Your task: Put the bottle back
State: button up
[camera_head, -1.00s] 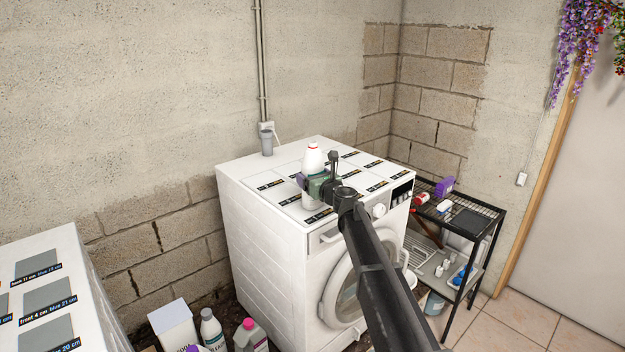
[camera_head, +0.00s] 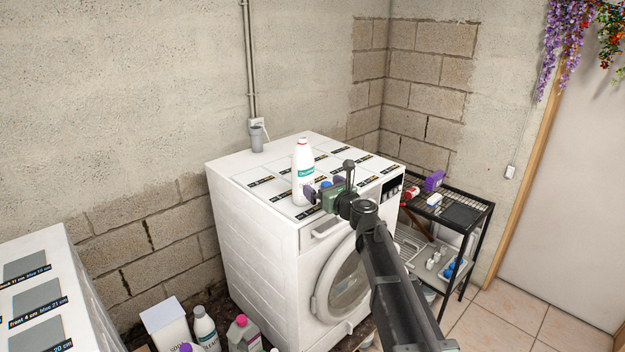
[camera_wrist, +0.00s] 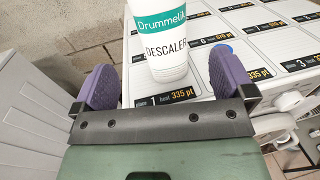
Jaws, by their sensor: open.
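The bottle (camera_head: 303,172) is white with a red cap and a teal label band. It stands upright on the white washing machine top (camera_head: 226,167), on the panel of labelled rectangles. My gripper (camera_head: 322,190) is open, low over the front of the top, at the bottle's lower right in the head view. In the wrist view the bottle's lower part (camera_wrist: 167,58) reads "Drummelik DESCALER". Its base stands ahead of my palm, between the lines of the two purple fingers (camera_wrist: 163,78), with a gap on each side. The bottle's top is cut off there.
A wire rack (camera_head: 462,209) holds items at the right. Several containers (camera_head: 205,328) stand on the floor in front.

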jog(key=shift+s+d, duration=0.1)
jog(key=shift+s, duration=0.1)
jog(key=s+d+f+n+g, duration=0.2)
jog(key=s+f+n+g, duration=0.45)
jog(key=s+n, duration=0.7)
jog(key=s+d+f+n+g+h, duration=0.4)
jog(key=s+d+n, duration=0.3)
jog(key=s, duration=0.4)
jog(key=s+d+f+n+g+h, duration=0.4)
jog(key=s+d+f+n+h, duration=0.2)
jog(key=s+d+n, duration=0.2)
jog(key=s+d, duration=0.2)
jog(key=shift+s+f+h, duration=0.35)
jog(key=shift+h, duration=0.05)
jog(key=shift+c, duration=0.5)
